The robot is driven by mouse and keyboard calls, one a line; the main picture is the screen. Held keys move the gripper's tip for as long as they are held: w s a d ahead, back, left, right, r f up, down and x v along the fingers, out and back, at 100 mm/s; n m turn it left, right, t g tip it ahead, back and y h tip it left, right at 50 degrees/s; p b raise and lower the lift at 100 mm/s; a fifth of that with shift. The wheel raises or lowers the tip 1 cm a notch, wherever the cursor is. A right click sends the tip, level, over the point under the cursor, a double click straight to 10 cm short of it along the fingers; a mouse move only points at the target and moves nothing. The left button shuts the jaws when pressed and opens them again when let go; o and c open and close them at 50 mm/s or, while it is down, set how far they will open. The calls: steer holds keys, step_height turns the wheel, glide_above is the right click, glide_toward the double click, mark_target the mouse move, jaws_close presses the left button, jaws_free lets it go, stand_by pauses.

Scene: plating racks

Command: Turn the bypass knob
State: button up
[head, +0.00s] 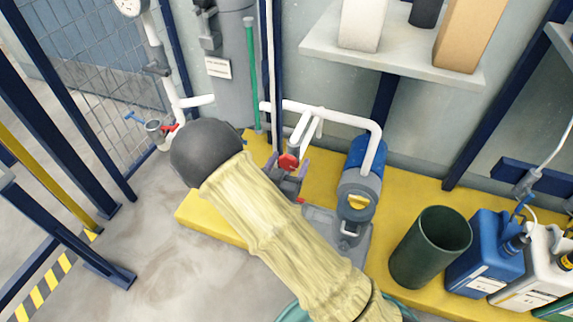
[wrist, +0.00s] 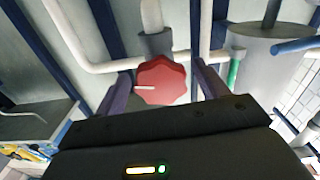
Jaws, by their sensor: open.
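The bypass knob is a red, lobed knob (wrist: 162,82) in the middle of the wrist view. Its white pointer line points left. It also shows in the head view (head: 288,161), on the white pipework beside the blue pump. My gripper (wrist: 164,74) is open, with one dark purple finger on each side of the knob in the wrist view. In the head view my gripper (head: 290,174) is at the knob, partly hidden behind my sleeved arm. I cannot tell whether the fingers touch the knob.
A blue-grey pump (head: 362,185) stands right of the knob on a yellow platform (head: 212,226). White pipes (head: 340,113) run close above. A green bin (head: 431,246) and a blue canister (head: 487,255) stand at right. A shelf (head: 390,52) overhangs the back.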

steer(key=shift+s, duration=0.1)
steer(key=c, duration=1)
steer(key=shift+a+f+m, duration=0.1)
steer(key=shift+a+m, duration=0.05)
steer(key=shift+m, duration=0.75)
steer(key=m+b, duration=0.1)
steer(key=m, duration=0.1)
steer(key=shift+m, duration=1.1)
steer(key=o, duration=1)
